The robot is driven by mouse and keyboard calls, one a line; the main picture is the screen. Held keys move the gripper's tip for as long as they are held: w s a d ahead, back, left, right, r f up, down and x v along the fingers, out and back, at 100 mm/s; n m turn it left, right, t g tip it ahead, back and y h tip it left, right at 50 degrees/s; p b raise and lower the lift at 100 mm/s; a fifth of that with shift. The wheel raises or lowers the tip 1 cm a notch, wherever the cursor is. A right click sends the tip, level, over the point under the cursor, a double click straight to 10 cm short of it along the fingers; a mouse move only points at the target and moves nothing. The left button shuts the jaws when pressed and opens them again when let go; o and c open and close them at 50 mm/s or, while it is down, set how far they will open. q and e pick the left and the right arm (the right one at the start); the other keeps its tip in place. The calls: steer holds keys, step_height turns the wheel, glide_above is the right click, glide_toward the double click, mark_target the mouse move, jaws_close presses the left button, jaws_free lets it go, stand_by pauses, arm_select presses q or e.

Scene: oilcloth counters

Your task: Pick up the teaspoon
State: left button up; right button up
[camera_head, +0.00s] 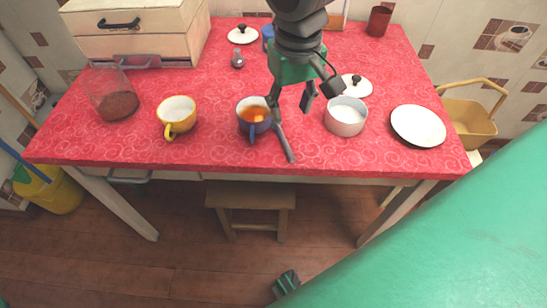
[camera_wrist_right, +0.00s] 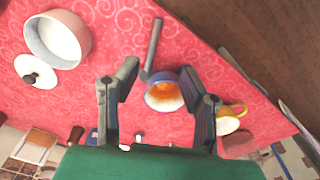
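A thin dark grey stick-like thing, which looks like the teaspoon (camera_head: 285,143), lies on the red tablecloth near the front edge, beside the blue mug (camera_head: 253,117) with orange-brown liquid. In the right wrist view the teaspoon (camera_wrist_right: 153,45) lies past the fingertips, next to the mug (camera_wrist_right: 163,94). I cannot make out its bowl clearly. My right gripper (camera_head: 291,105) is open and empty above the table, just behind the teaspoon; its fingers stand wide apart in the wrist view (camera_wrist_right: 158,76).
The white bowl (camera_head: 346,116) stands close right of the gripper, a white plate (camera_head: 418,126) further right. A yellow mug (camera_head: 177,114) and a glass jar (camera_head: 115,97) stand left. Lids and a small shaker (camera_head: 237,60) are further back. The front cloth strip is mostly clear.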

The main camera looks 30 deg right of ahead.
steer(key=s, duration=0.2)
steer(key=b, duration=0.3)
glide_above(292, 156)
steer(key=shift+g, duration=0.4)
steer(key=f, duration=0.8)
steer(key=shift+s+a+f, duration=0.15)
steer(key=shift+s+a, duration=0.05)
steer(key=shift+s, duration=0.2)
steer(key=shift+d+f, duration=0.1)
steer(key=shift+f, duration=0.25)
steer(key=f+b, duration=0.1)
steer(key=f, duration=0.2)
steer(key=f+b, duration=0.1)
steer(key=f, duration=0.1)
steer(key=shift+w+b, duration=0.3)
steer(key=shift+w, duration=0.1)
arm_select(q)
step_height(292, 156, down, 6)
steer(key=shift+a+f, duration=0.15)
arm_select(e)
steer(key=shift+r, duration=0.15)
jaws_close()
